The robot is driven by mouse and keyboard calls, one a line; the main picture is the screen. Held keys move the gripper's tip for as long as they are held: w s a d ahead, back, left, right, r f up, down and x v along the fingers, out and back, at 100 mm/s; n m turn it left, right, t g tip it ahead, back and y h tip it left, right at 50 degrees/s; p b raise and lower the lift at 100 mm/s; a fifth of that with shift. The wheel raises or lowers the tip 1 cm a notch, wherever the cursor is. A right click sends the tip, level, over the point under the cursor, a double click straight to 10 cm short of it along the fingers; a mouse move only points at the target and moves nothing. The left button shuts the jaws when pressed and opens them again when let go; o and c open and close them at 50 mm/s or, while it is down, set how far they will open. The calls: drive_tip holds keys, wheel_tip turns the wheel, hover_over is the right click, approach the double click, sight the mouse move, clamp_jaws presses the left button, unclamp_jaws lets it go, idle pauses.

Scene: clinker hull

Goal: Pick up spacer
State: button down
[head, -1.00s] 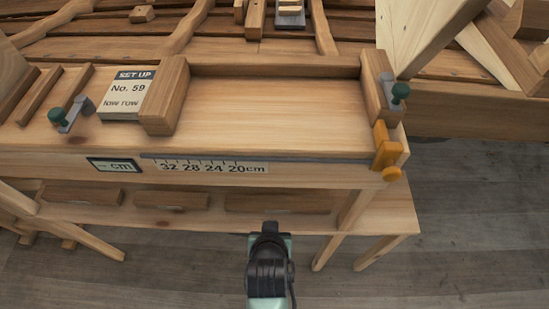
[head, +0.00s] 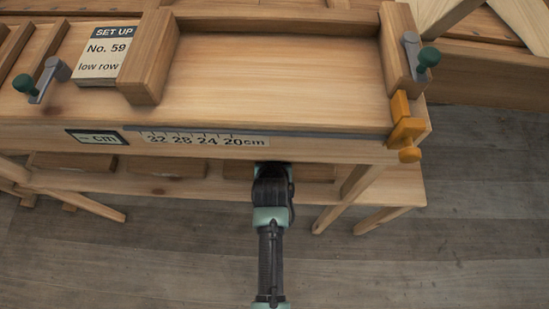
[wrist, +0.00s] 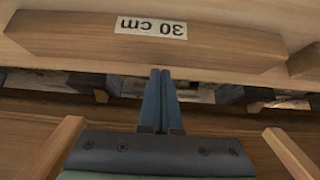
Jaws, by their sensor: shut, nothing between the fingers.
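A wooden spacer bar (wrist: 85,38) with slanted ends and a white label reading "30 cm", upside down in the wrist view, lies across the top of that picture. My gripper (wrist: 160,75) is shut and empty, its two dark fingers side by side with the tips close to the bar's edge. I cannot tell whether they touch it. In the head view my gripper's fingertips are hidden at the lower shelf, under the bench's front edge. The longest wooden bar (head: 316,172) on that shelf shows partly behind my arm.
Two shorter wooden bars (head: 168,164) lie further left on the lower shelf (head: 135,184). The bench (head: 290,80) above carries a "No. 59 low row" card (head: 103,53), clamps and a scale. An orange stop (head: 406,125) sits at its right end. Floor in front is clear.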

drive_tip(key=shift+w+f, duration=0.4)
drive_tip(key=shift+f, duration=0.1)
drive_tip(key=s+p, duration=0.3)
drive_tip(key=s, duration=0.2)
drive_tip(key=shift+s+r, duration=0.15)
drive_tip(key=shift+s, duration=0.35)
drive_tip(key=shift+p, duration=0.3)
